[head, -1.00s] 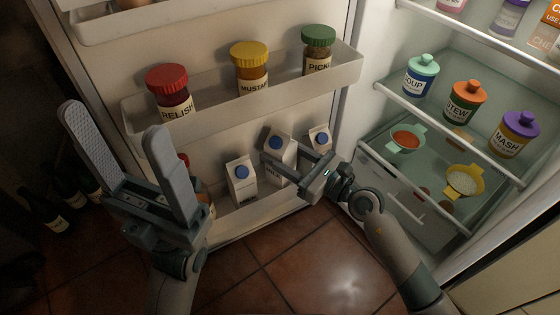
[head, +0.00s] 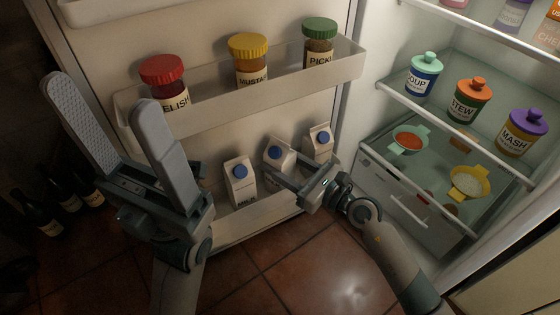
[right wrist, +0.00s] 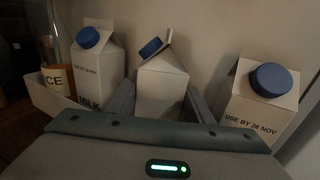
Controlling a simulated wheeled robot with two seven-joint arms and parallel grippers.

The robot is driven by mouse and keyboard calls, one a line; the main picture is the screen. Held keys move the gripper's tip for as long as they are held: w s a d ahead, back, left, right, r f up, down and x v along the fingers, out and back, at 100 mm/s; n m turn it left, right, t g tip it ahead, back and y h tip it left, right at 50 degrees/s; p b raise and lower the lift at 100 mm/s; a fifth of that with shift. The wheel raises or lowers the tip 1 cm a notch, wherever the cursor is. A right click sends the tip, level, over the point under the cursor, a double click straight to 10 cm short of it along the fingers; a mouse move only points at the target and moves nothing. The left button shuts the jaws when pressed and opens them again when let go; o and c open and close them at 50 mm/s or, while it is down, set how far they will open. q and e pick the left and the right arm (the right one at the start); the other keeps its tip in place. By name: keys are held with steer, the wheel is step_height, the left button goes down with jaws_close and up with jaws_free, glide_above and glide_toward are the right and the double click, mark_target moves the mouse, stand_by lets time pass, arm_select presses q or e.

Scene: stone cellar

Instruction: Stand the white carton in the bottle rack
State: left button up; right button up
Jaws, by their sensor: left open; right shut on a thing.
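The bottle rack (head: 240,226) is the low bin on the inside of the open fridge door. My right gripper (head: 283,166) is shut on the middle white carton (head: 279,150), which has a blue cap and leans a little. In the right wrist view this carton (right wrist: 163,88) sits between the fingers (right wrist: 155,103), tilted against its neighbours. The gripper hides its base, so I cannot tell whether it touches the rack floor. Similar cartons stand on its left (head: 240,182) and right (head: 318,142). My left gripper (head: 105,92) is open and empty, left of the rack.
A door shelf above holds relish (head: 164,75), mustard (head: 250,60) and pickle (head: 319,42) jars. Fridge shelves with pots (head: 470,100) and bowls are on the right. A juice bottle (right wrist: 55,65) stands left in the wrist view.

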steer(key=o, duration=1.5)
steer(key=shift+o, duration=0.4)
steer(key=shift+r, duration=0.1)
steer(key=v, duration=1.2)
steer(key=shift+p, duration=0.4)
steer(key=shift+r, duration=0.1)
